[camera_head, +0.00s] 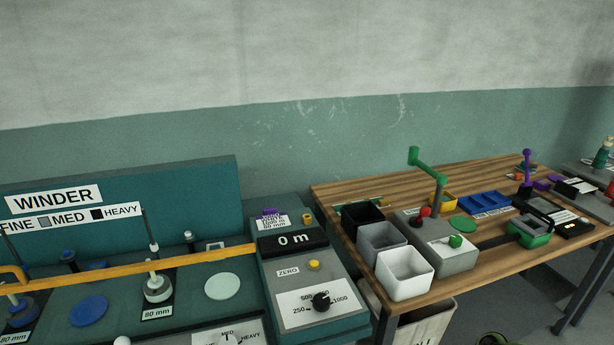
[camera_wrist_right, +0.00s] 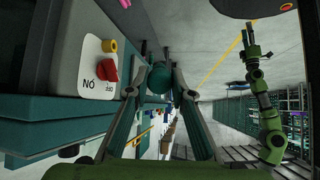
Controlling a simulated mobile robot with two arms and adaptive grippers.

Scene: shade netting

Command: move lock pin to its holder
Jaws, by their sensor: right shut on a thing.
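In the right wrist view my right gripper (camera_wrist_right: 160,82) has its two fingers on either side of a dark teal, rounded thing (camera_wrist_right: 158,78), and is shut on it. Only its near rounded part shows; I cannot tell for sure that it is the lock pin. I cannot make out which thing is the pin's holder.
In the head view the winder (camera_head: 200,195) stands left, with an orange bar (camera_head: 190,260) across it and a counter reading 0 m (camera_head: 293,239). A wooden table (camera_head: 345,190) on the right holds bins. A red-knob panel (camera_wrist_right: 97,70) is beside my right gripper.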

